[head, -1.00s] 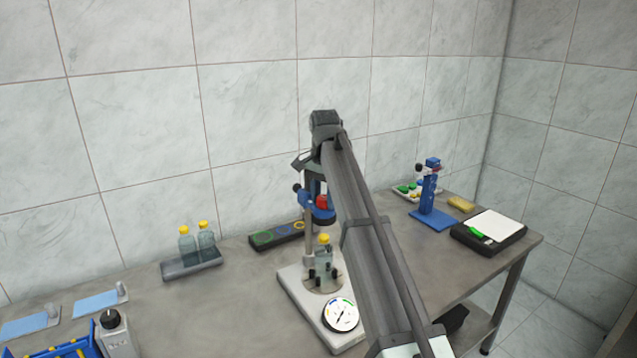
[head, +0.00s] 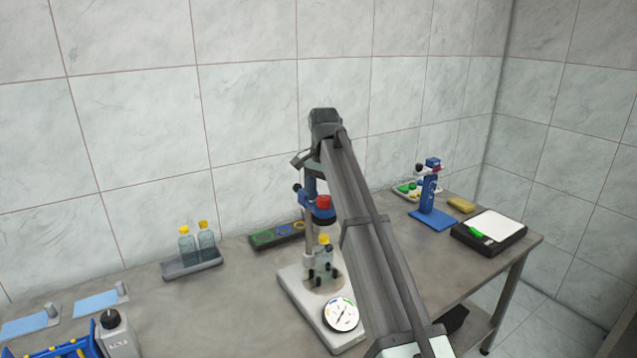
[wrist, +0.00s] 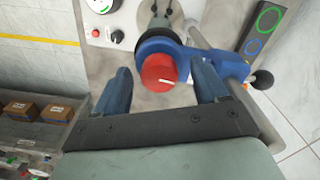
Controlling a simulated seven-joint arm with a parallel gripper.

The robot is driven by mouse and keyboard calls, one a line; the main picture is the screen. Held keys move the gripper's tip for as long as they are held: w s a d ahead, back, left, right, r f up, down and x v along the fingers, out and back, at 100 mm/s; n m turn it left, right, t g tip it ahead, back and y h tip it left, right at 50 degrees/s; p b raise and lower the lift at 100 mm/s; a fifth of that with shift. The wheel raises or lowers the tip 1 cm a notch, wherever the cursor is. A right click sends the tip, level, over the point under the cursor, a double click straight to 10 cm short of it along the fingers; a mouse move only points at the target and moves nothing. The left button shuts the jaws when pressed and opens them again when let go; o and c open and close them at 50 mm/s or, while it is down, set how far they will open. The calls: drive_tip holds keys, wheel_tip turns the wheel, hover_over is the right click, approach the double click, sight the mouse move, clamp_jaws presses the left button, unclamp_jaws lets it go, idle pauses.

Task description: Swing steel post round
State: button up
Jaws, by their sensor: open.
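The capping stand has a pale base (head: 296,290) and an upright steel post (head: 308,235), which also shows in the wrist view (wrist: 201,40). A blue head (head: 323,216) with a red knob (head: 323,202) is carried on the post, above a yellow-capped bottle (head: 324,258). In the wrist view, my gripper (wrist: 161,69) is open. Its two blue fingers are on either side of the red knob (wrist: 160,73), with a gap on the left; contact on the right is unclear. A black ball handle (wrist: 262,79) is right of the post. My arm hides most of the gripper in the head view.
A round dial (head: 341,314) sits at the base's front. Two capped bottles stand in a grey tray (head: 192,264) to the left. A dark strip with coloured rings (head: 277,236) lies behind. A blue stand (head: 430,198) and a scale (head: 490,232) are at the right.

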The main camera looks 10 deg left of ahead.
drive_tip(key=shift+r, duration=2.75)
